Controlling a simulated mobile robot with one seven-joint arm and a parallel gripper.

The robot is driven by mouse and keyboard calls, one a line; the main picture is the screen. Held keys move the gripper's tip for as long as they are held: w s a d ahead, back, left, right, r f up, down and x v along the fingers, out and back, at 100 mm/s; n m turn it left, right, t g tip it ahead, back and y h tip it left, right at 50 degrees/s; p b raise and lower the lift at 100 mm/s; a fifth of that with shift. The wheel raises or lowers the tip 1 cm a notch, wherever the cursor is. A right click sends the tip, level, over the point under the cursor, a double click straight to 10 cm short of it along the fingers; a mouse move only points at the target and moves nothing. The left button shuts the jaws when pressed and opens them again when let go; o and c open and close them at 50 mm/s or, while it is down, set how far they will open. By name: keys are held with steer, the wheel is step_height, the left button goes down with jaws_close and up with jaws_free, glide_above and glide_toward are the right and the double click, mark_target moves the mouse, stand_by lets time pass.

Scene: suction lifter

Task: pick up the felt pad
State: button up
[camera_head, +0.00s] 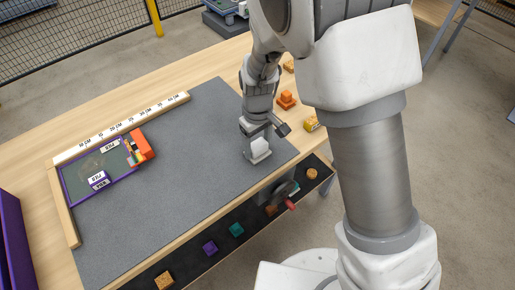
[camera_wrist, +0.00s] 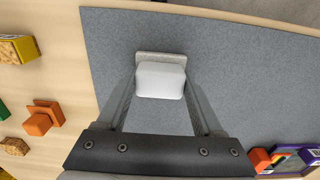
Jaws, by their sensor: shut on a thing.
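The felt pad (camera_wrist: 160,80) is a white block with a light grey slab at its far side in the wrist view. In the head view the felt pad (camera_head: 260,148) shows as a small white block at the right part of the dark grey mat. My gripper (camera_wrist: 160,92) has one finger on each side of the white block and is shut on it. In the head view my gripper (camera_head: 257,136) points down over the mat. I cannot tell whether the pad touches the mat.
The grey mat (camera_head: 190,150) is mostly clear. A purple-framed board (camera_head: 75,188) with an orange block (camera_head: 141,146) lies at the left, beside a ruler strip (camera_head: 105,134). Orange and yellow blocks (camera_head: 287,100) stand right of the mat. A dark shelf (camera_head: 260,228) holds several small blocks.

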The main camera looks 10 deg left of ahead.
mark_target(261, 145)
steer(key=c, duration=0.3)
steer(key=shift+r, duration=0.15)
steer(key=shift+r, duration=0.35)
steer(key=r, duration=0.2)
steer(key=d+r+p, duration=0.1)
steer(key=r, duration=0.1)
steer(key=shift+s, duration=0.15)
steer(key=s+d+r, duration=0.1)
steer(key=d+r, duration=0.1)
steer(key=d, duration=0.1)
steer(key=s+d+r, duration=0.1)
steer(key=d+r, duration=0.1)
steer(key=d, duration=0.1)
steer(key=s+d+r, duration=0.1)
steer(key=d+r, duration=0.1)
steer(key=d, duration=0.2)
steer(key=shift+s+p, duration=0.25)
steer(key=shift+p, duration=0.05)
